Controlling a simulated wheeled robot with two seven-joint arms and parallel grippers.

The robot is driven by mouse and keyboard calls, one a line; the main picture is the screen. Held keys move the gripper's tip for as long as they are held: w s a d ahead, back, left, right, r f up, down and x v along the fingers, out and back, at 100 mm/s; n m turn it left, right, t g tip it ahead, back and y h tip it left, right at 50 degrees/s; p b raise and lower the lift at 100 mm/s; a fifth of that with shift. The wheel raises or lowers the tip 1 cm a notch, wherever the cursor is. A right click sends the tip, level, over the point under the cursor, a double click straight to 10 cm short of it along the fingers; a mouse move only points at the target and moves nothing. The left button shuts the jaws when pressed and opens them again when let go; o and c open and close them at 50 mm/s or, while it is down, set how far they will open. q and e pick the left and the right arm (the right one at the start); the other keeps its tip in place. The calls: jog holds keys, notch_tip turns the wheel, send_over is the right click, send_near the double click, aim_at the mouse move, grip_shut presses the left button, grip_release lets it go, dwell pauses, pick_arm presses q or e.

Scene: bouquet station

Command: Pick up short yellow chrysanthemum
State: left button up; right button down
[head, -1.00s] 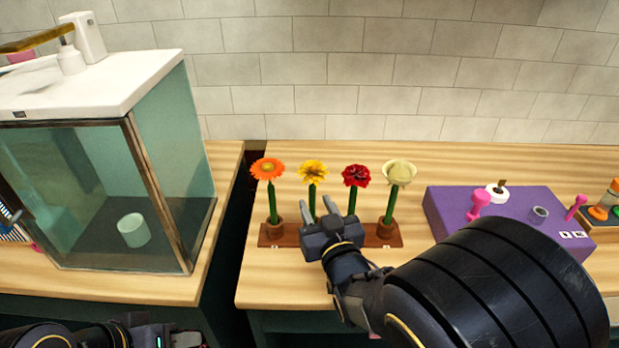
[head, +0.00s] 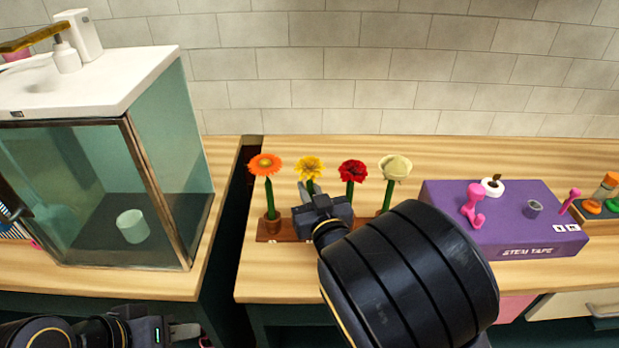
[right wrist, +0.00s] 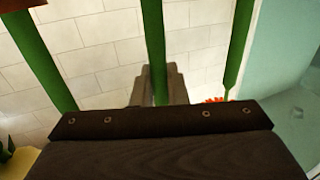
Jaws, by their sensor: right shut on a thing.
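The yellow chrysanthemum (head: 309,168) stands upright in the flower rack (head: 264,238), between an orange gerbera (head: 264,164) and a red flower (head: 352,171). My right gripper (head: 312,194) is at its stem, just below the bloom, and hides the lower stem and its holder. In the right wrist view my right gripper (right wrist: 159,80) is shut on the middle green stem (right wrist: 153,40), with other stems on both sides. My left gripper (head: 190,334) is low at the left, away from the flowers; its jaw opening is unclear.
A cream flower (head: 396,167) stands at the rack's right end. A purple stem tape box (head: 500,220) with pink tools is further right. A glass-fronted cabinet (head: 90,190) stands at the left, beyond a dark gap between counters. The counter behind the rack is clear.

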aim_at(318, 168)
jog(key=shift+r, duration=0.1)
jog(key=shift+r+p, duration=0.45)
jog(key=shift+r, duration=0.15)
notch_tip(318, 168, up, 3)
jog(key=shift+s+d+f+p, duration=0.1)
jog(key=shift+p, duration=0.7)
jog(key=s+r+p, duration=0.1)
jog(key=s+d+r+p, duration=0.1)
jog(key=r, duration=0.1)
jog(key=s+r+p, duration=0.2)
jog(key=shift+d+r, duration=0.1)
jog(key=shift+d, duration=0.05)
jog(key=s+d+r+p, duration=0.3)
jog(key=s+r+p, duration=0.15)
jog(key=s, duration=0.35)
notch_tip(318, 168, up, 6)
jog(key=p, duration=0.3)
jog(key=shift+s+d+p, duration=0.2)
jog(key=shift+s+p, duration=0.2)
jog(key=shift+s, duration=0.05)
